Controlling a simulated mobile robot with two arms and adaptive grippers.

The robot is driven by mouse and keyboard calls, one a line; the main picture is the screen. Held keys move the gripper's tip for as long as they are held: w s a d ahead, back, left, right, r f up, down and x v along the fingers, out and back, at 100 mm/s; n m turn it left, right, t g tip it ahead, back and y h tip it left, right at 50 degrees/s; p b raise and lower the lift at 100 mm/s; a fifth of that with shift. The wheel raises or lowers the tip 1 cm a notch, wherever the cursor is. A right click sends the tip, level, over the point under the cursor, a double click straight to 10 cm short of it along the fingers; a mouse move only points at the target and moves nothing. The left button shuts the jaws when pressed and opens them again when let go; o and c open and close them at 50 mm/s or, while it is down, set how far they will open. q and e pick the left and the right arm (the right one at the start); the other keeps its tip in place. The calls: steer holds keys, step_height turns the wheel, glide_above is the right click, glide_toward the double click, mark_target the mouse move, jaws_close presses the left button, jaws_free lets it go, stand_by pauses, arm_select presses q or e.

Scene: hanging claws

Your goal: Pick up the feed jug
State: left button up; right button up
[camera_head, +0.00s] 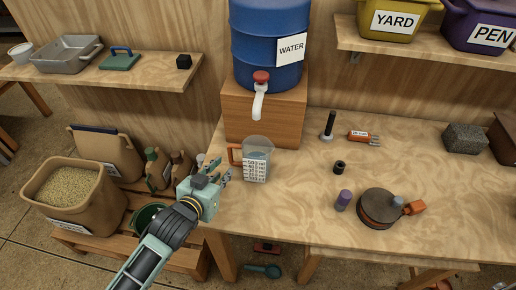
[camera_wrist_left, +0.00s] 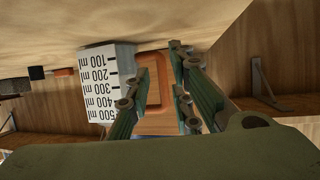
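The feed jug (camera_head: 257,158) is a clear measuring jug with a white scale label and an orange handle (camera_head: 235,154) on its left side. It stands upright on the wooden table in front of the water barrel. My left gripper (camera_head: 220,170) is just left of the handle, near the table's left edge. In the left wrist view, the jug (camera_wrist_left: 105,80) shows its ml scale, and the orange handle (camera_wrist_left: 153,95) appears between the spread fingers of my left gripper (camera_wrist_left: 160,75). The fingers look open; contact with the handle cannot be told. My right gripper is not in view.
The blue water barrel (camera_head: 268,45) with a white spout (camera_head: 258,104) stands on a wooden block (camera_head: 290,118) behind the jug. A round brown device (camera_head: 380,209), a purple cylinder (camera_head: 343,200) and a black post (camera_head: 328,127) stand to the right. A grain sack (camera_head: 70,190) is at left.

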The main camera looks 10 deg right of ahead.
mark_target(230, 160)
arm_select(q)
steer(key=shift+w+d+f, duration=0.2)
steer(key=shift+w+d, duration=0.1)
steer(key=shift+w, duration=0.25)
steer(key=shift+w+d, duration=0.1)
steer(key=shift+w, duration=0.05)
steer(key=shift+w+d+r+p, duration=0.1)
steer(key=shift+w+d+p, duration=0.25)
steer(key=shift+w, duration=0.4)
steer(key=x, duration=0.3)
steer(key=shift+w+d, duration=0.15)
steer(key=shift+w, duration=0.15)
steer(key=shift+w+d, duration=0.1)
steer(key=shift+w, duration=0.05)
jaws_close()
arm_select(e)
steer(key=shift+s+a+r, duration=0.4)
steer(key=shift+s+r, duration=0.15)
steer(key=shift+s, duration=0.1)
